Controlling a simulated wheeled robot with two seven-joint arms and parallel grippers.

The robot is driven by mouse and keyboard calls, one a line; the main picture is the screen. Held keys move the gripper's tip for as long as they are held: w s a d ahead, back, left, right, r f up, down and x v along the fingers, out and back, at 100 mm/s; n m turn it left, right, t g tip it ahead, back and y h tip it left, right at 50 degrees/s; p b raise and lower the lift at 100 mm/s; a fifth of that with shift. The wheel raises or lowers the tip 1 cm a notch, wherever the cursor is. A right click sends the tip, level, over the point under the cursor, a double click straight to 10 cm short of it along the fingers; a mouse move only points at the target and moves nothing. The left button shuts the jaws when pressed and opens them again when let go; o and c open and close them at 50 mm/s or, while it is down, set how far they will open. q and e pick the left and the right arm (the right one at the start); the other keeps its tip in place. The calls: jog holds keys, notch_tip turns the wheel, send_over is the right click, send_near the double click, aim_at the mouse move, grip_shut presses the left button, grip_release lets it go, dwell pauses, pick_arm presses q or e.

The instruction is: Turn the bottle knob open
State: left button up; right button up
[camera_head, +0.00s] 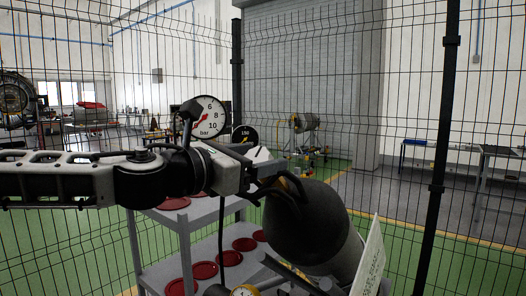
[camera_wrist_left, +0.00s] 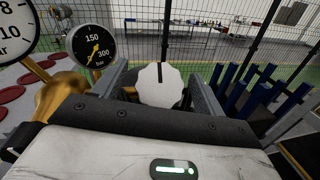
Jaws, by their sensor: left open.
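The grey bottle (camera_head: 318,232) lies tilted in the head view, its top end near my left gripper (camera_head: 280,190). In the left wrist view a white knob (camera_wrist_left: 160,84) with a black mark pointing up sits between the two dark fingers of my left gripper (camera_wrist_left: 162,92). The gripper is open, with a finger on each side of the knob; I cannot tell whether either touches it. A brass fitting (camera_wrist_left: 62,97) is left of the fingers. My right gripper is not seen.
A bar gauge (camera_head: 208,116) and a smaller black gauge (camera_head: 244,138) stand beside my left wrist. A grey shelf cart (camera_head: 160,218) with red discs is below the arm. A wire fence (camera_head: 438,150) stands behind. A pale sign plate (camera_head: 369,262) is right of the bottle.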

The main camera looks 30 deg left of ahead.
pick_arm(q)
jog(key=shift+x, duration=0.95)
jog(key=c, duration=1)
